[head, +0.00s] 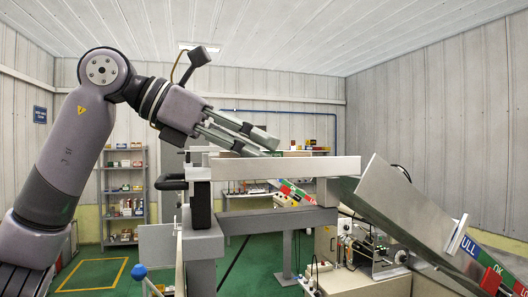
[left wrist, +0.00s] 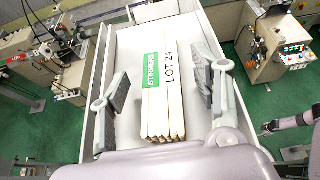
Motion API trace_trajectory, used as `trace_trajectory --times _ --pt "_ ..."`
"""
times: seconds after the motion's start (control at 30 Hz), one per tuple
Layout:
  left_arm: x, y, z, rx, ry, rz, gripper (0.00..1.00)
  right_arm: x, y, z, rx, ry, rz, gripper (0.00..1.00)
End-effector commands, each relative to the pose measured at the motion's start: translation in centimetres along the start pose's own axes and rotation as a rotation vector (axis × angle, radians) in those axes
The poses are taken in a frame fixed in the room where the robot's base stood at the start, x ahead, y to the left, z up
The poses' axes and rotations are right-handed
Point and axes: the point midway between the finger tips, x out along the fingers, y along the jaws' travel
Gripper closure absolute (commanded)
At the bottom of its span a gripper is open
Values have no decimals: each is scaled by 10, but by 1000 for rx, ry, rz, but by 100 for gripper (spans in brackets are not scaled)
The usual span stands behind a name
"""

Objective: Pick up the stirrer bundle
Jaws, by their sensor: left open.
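The stirrer bundle (left wrist: 163,108) lies in a white tray (left wrist: 123,50) in the left wrist view. It is a long pale pack with a green STIRRERS label, LOT 24 print and wooden stick ends at its near end. My left gripper (left wrist: 157,92) is open, with one dark-padded finger on each side of the bundle. Both fingers look apart from it; their height above it is hard to judge. In the head view my left gripper (head: 262,142) points right and down over the machine frame. The bundle cannot be made out there. My right gripper is not in view.
A pale beam (head: 285,168) crosses just below my left gripper in the head view. A sloping metal chute (head: 405,215) stands at the right. The tray's raised side walls flank the fingers. A control box (left wrist: 277,45) stands beyond the tray.

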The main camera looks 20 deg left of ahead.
Motion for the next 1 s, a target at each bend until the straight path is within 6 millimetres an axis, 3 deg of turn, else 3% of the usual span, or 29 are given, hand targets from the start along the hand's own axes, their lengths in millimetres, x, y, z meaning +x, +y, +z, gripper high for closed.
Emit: trace_trajectory --times 0.33,1.0 --pt "9 0 0 1 0 0 42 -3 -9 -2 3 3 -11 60" --pt "9 0 0 1 0 0 86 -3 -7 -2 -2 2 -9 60"
